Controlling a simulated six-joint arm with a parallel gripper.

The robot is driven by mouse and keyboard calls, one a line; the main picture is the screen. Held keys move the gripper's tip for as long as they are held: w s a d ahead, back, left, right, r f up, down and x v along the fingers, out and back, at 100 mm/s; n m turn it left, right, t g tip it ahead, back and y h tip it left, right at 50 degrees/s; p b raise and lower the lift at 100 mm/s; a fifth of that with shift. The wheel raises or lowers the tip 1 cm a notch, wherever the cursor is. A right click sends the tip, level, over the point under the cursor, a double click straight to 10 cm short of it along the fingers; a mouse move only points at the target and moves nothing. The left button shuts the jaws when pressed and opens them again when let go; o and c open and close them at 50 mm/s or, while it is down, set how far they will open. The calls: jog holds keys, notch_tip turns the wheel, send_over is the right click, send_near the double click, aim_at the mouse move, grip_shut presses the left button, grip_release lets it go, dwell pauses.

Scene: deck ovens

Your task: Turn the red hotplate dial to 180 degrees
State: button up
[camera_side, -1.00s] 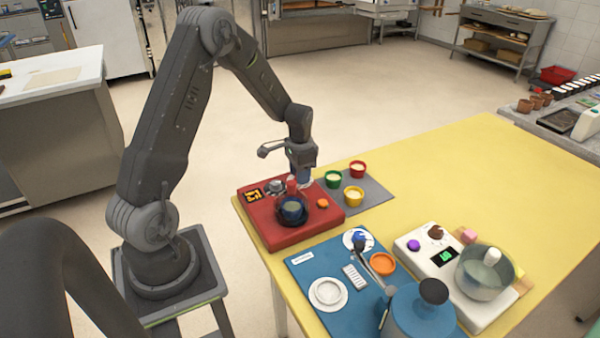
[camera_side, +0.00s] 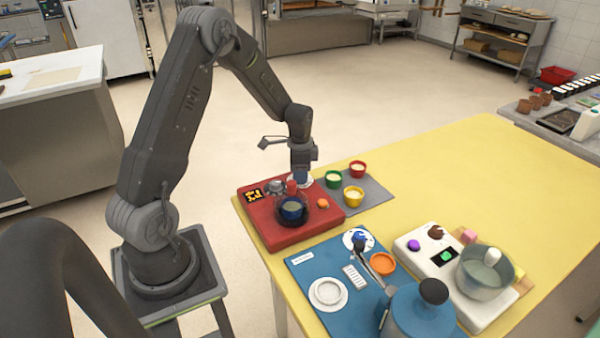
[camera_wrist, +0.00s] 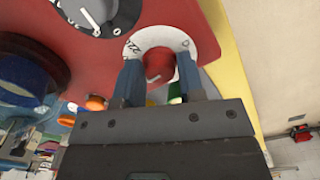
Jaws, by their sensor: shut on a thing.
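The red hotplate (camera_side: 258,225) stands at the left corner of the yellow table. Its red dial (camera_wrist: 158,65) sits on a white scale ring (camera_wrist: 150,40) with dark numbers, partly readable as 220 in the wrist view. In the side view the red dial (camera_side: 291,186) is small, behind the pot. My gripper (camera_wrist: 160,80) points down over the dial, with one blue-grey finger on each side, shut on it. The gripper (camera_side: 300,178) also shows in the side view. The dial's exact setting is unclear.
A second, grey dial (camera_wrist: 98,12) is beside the red one. An orange knob (camera_side: 323,203) and several small coloured cups on a grey mat (camera_side: 373,200) lie to the right.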

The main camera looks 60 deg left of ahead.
jog(key=o, duration=0.9)
notch_tip(320, 180, up, 14)
jog(key=shift+f, duration=0.1)
dwell(0.3)
jog(key=s+d+r+n+t, duration=0.1)
jog(key=s+d+r, duration=0.25)
jog(key=d, duration=0.25)
jog(key=s+d+r+n+t, duration=0.1)
jog(key=s+d+r, duration=0.2)
jog(key=d+r, duration=0.3)
jog(key=s+d+n+t, duration=0.1)
jog(key=s+d, duration=0.2)
jog(key=s, duration=0.1)
jog(key=s+d+n+t, duration=0.1)
jog(key=s+d, duration=0.3)
jog(key=s+d+n+t, duration=0.1)
jog(key=s+d, duration=0.2)
jog(key=s, duration=0.1)
jog(key=shift+d+t, duration=0.2)
jog(key=shift+t, duration=0.1)
